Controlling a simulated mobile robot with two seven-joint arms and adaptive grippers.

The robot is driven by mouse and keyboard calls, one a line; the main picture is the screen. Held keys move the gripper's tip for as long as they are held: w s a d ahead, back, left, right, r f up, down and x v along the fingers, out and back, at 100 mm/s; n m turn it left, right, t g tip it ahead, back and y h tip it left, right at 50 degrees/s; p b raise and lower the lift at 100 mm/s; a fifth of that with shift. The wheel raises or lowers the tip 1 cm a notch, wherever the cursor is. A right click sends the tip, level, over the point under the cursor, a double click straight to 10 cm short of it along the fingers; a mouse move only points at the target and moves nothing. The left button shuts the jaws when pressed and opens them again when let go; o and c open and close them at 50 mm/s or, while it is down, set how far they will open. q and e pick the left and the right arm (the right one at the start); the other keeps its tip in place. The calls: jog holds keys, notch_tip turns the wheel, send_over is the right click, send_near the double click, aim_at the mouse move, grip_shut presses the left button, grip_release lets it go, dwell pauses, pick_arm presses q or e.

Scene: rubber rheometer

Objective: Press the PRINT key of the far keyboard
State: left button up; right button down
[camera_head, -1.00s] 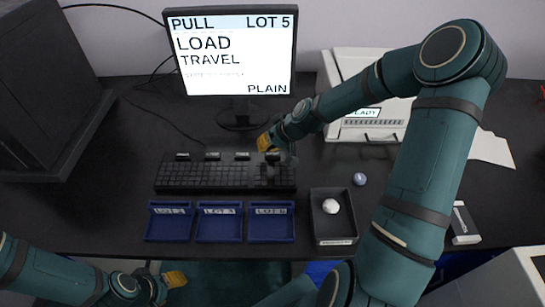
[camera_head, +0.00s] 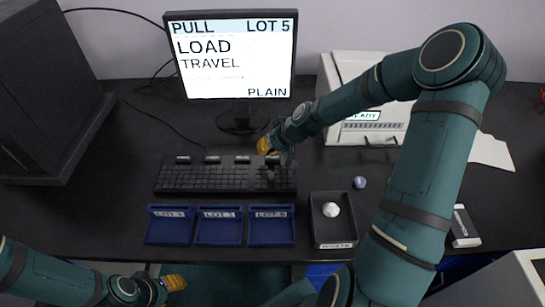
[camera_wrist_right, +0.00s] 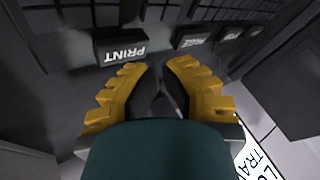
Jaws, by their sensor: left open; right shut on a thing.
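The black keyboard (camera_head: 205,178) lies on the desk below the monitor, with a row of labelled keys along its back edge. The PRINT key (camera_wrist_right: 122,45) shows in the right wrist view, its label upside down, at the end of that row. My right gripper (camera_head: 265,146) is over the keyboard's back right corner and hides part of it. In the wrist view its yellow fingers (camera_wrist_right: 163,78) are just beside the PRINT key; contact cannot be told. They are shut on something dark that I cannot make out. My left gripper (camera_head: 175,283) is open at the lower left, off the desk's front edge.
The monitor (camera_head: 232,88) stands behind the keyboard. Blue trays (camera_head: 170,237) and a black tray (camera_head: 334,245) with a white lump (camera_head: 330,210) lie in front. A small blue ball (camera_head: 360,182) and a white machine (camera_head: 345,70) are to the right. A dark cabinet (camera_head: 45,100) stands left.

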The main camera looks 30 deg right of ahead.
aim_at(267, 157)
jog(key=shift+f, duration=0.2)
jog(key=shift+f+b, duration=0.3)
jog(key=shift+b, duration=0.15)
jog(key=shift+f+b, duration=0.35)
jog(key=shift+f, duration=0.05)
dwell(0.7)
jog(key=shift+r, duration=0.15)
jog(key=shift+r+p, duration=0.55)
jog(key=shift+r, duration=0.15)
jog(key=shift+r+p, duration=1.7)
jog(key=shift+r, duration=0.9)
jog(key=shift+f, duration=0.1)
